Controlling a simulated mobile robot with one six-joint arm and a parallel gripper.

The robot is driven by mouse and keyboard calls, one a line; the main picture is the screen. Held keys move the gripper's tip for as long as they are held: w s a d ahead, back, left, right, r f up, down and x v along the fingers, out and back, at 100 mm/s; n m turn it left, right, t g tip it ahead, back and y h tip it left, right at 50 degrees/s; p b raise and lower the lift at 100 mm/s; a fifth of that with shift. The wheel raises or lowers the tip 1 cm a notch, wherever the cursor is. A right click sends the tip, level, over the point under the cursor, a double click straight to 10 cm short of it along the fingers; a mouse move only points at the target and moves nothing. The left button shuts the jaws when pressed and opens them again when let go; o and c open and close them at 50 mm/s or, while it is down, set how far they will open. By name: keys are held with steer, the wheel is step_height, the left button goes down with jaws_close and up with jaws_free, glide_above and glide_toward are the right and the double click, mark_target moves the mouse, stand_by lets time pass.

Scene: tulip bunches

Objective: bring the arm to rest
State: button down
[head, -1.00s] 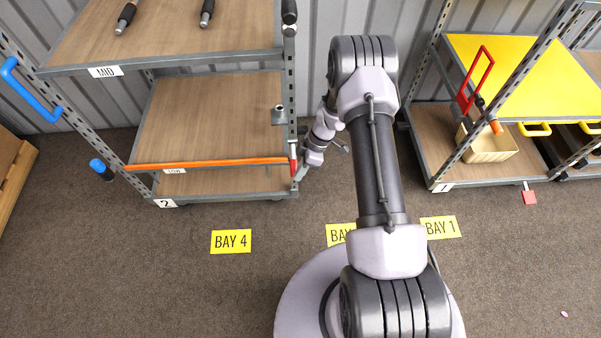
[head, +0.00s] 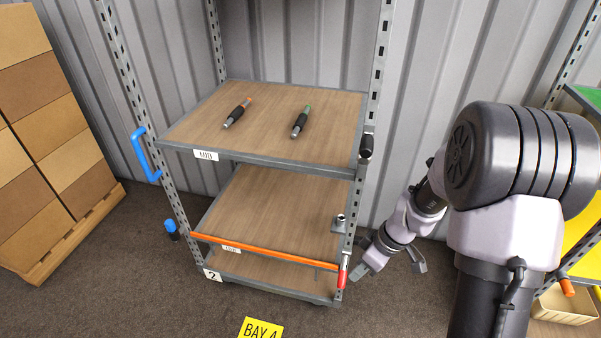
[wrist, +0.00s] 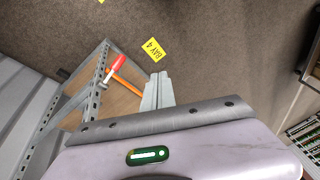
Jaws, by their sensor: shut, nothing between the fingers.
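My gripper (wrist: 157,78) is shut and empty in the wrist view, its two grey fingers together above the floor. In the head view, my arm bends down at the right, and its end hangs low beside the right post of shelf rack 2 (head: 362,175). I cannot tell there how large the gap to the post is. The rack also shows in the wrist view (wrist: 97,85), left of the fingers, with its orange bar (wrist: 128,84) and red handle.
Two dark-gripped tools, one orange-tipped (head: 238,113) and one green-tipped (head: 301,121), lie on the MID shelf. A metal fitting (head: 340,223) stands on the LOW shelf. Stacked boxes (head: 45,140) stand at left. Floor around the BAY 4 sign (head: 260,328) is clear.

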steer(key=s+a+r+m+t+h, duration=0.1)
steer(key=s+a+r+m, duration=0.1)
steer(key=r, duration=0.6)
steer(key=s+a+r+m+t, duration=0.1)
steer(key=s+a+r+m, duration=0.15)
steer(key=r, duration=0.45)
steer(key=s+a+r+m+t+h, duration=0.1)
steer(key=s+a+r+m+t, duration=0.1)
steer(key=s+r+m, duration=0.7)
steer(key=s+r+t, duration=0.1)
steer(key=s, duration=0.3)
steer(key=shift+a, duration=0.25)
